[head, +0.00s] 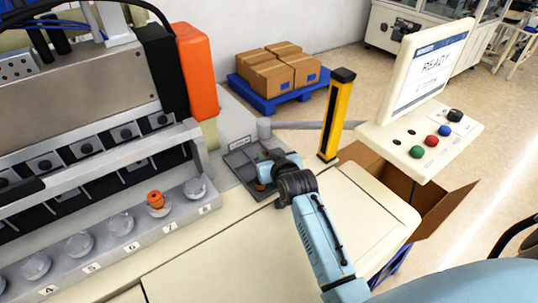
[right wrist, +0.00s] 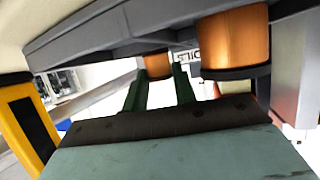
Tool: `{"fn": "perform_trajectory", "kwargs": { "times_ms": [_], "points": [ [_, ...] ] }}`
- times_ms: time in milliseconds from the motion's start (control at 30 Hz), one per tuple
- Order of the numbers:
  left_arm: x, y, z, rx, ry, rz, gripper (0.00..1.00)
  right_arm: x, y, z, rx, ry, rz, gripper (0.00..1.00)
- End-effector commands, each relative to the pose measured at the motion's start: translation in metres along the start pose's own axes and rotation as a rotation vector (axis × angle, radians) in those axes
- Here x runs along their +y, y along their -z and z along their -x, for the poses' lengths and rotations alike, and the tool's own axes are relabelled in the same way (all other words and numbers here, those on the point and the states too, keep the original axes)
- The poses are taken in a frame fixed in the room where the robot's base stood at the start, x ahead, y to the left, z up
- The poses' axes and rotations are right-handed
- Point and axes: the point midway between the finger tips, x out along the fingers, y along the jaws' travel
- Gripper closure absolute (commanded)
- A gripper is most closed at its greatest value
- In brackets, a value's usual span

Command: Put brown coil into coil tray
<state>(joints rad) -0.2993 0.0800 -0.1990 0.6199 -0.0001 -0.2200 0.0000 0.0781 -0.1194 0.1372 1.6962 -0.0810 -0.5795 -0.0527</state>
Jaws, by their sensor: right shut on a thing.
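The grey coil tray (head: 238,160) lies on the bench beyond the right end of the feeder row. My right gripper (head: 264,170) is over its right part. In the right wrist view the gripper (right wrist: 160,88) is shut on a brown coil (right wrist: 158,67), close to the tray (right wrist: 110,40); I cannot tell whether the coil touches it. A second, larger-looking copper-brown coil (right wrist: 234,42) stands in the tray beside the held one. In the head view the gripper hides most of both coils. My left gripper is not in view.
An orange coil (head: 156,199) sits on the bowl numbered 7 in the feeder row (head: 95,248). A panel reading READY (head: 430,68) is at right. The front bench top is clear.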

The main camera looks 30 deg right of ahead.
Motion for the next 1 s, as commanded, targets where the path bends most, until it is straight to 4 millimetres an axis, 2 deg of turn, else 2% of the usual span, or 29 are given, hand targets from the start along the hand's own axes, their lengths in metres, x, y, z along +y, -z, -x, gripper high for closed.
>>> {"fn": "perform_trajectory", "kwargs": {
  "times_ms": [33,200,467,633,767,1000],
  "points": [
    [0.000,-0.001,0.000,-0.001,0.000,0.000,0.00,0.000,-0.001,0.000,-0.002,0.000,0.000,0.72],
    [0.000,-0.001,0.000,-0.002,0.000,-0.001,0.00,0.000,-0.001,0.000,-0.002,0.000,0.001,0.51],
    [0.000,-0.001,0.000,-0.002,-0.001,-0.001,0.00,0.000,0.000,0.000,-0.002,0.000,0.000,0.51],
    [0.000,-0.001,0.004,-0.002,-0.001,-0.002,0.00,0.000,0.014,0.006,0.001,0.000,-0.001,0.51],
    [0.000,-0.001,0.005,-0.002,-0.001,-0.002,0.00,0.000,0.010,0.026,-0.002,0.000,0.000,0.51],
    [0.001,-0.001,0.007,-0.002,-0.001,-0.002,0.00,0.000,0.010,0.074,-0.002,0.000,0.000,0.51]
  ]
}}
